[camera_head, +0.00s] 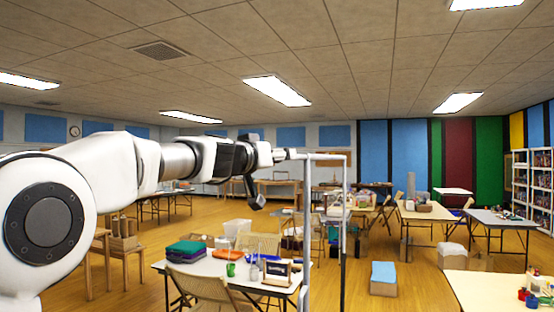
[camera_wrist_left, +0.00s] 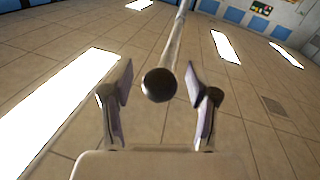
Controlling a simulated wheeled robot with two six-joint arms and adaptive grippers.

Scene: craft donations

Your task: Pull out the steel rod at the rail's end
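A pale metal rail (camera_head: 325,157) runs across the top of a tall upright frame in the middle of the head view. At its left end a short steel rod (camera_head: 292,154) points toward my left gripper (camera_head: 268,156). In the left wrist view the rod (camera_wrist_left: 160,84) shows its dark round end between the two fingers, with its shaft running up and away. The fingers of my left gripper (camera_wrist_left: 158,92) are spread on either side, with gaps to the rod. My right gripper is not in view.
A table (camera_head: 205,268) with folded cloths (camera_head: 187,250) and a small framed sign (camera_head: 277,272) stands below the arm, a folding chair (camera_head: 200,290) in front of it. More tables stand at the right. The air around the rail looks clear.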

